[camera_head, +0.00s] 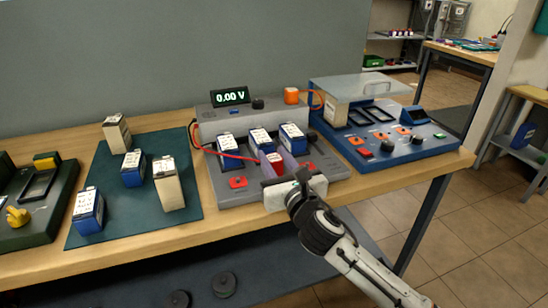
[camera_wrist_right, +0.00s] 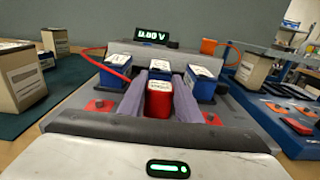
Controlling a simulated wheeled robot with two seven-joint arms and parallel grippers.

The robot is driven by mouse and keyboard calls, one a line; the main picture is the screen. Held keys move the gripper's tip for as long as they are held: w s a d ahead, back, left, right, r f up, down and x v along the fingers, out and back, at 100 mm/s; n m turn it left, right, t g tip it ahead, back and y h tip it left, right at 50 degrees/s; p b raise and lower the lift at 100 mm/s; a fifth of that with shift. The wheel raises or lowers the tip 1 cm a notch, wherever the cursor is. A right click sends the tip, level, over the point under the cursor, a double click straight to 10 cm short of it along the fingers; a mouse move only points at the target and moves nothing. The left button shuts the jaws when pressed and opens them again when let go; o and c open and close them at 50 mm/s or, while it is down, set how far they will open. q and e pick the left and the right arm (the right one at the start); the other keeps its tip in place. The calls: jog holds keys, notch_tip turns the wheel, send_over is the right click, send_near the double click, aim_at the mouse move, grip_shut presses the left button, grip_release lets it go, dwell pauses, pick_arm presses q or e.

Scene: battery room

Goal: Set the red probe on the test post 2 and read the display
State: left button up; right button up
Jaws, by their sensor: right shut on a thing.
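The red probe (camera_head: 276,159) is between the fingers of my right gripper (camera_head: 280,167), which is shut on it. In the right wrist view the probe (camera_wrist_right: 159,100) stands between the two purple fingers, in front of the middle battery. A red cable (camera_head: 228,155) runs to it from the grey tester (camera_head: 215,190). The tester's display (camera_head: 230,96) reads 0.00 V. Red pads show at the tester's front left (camera_head: 238,182) and front right (camera_head: 308,167). The spot under the probe is hidden, so I cannot tell whether it touches a post. My left gripper is not in view.
Blue-and-white batteries stand in the tester, at left (camera_head: 224,148), middle (camera_head: 261,141) and right (camera_head: 293,137). A teal mat (camera_head: 110,225) with several batteries lies left. A blue device with a clear lid (camera_head: 390,155) stands close on the right.

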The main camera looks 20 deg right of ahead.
aim_at(277, 165)
jog(key=shift+f, duration=0.3)
jog(key=o, duration=0.9)
jog(key=shift+s+d+p, duration=0.1)
jog(key=shift+s+p, duration=0.7)
jog(key=shift+s, duration=1.8)
jog(key=shift+s+d+p, duration=0.1)
jog(key=shift+s+p, duration=0.45)
jog(key=shift+s, duration=2.4)
